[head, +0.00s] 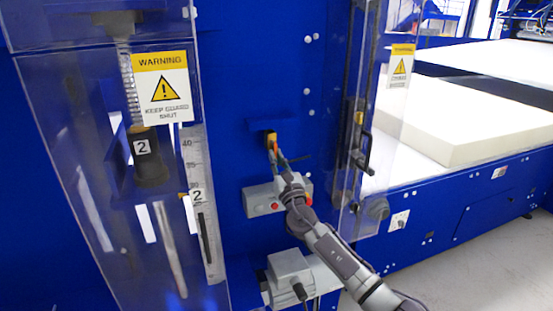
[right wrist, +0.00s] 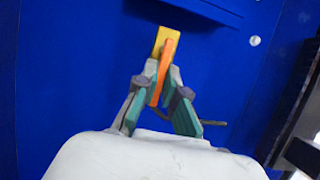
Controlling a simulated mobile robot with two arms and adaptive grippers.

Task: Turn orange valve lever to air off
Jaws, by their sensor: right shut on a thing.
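The orange valve lever (right wrist: 167,58) is on the blue machine panel, at a yellow block (right wrist: 158,38). In the head view the orange lever (head: 272,146) is small and partly hidden by my right gripper (head: 277,156). In the right wrist view my right gripper (right wrist: 159,78) has its two fingers closed on either side of the lever, gripping it. The lever's lower end runs down between the fingers. Air labels cannot be made out. My left gripper is not in view.
A grey control box with a red button (head: 262,199) sits just below the lever. A clear guard with a warning sign (head: 161,86) stands left. Another clear guard (head: 385,120) stands right. A white foam block (head: 470,125) lies on the conveyor at right.

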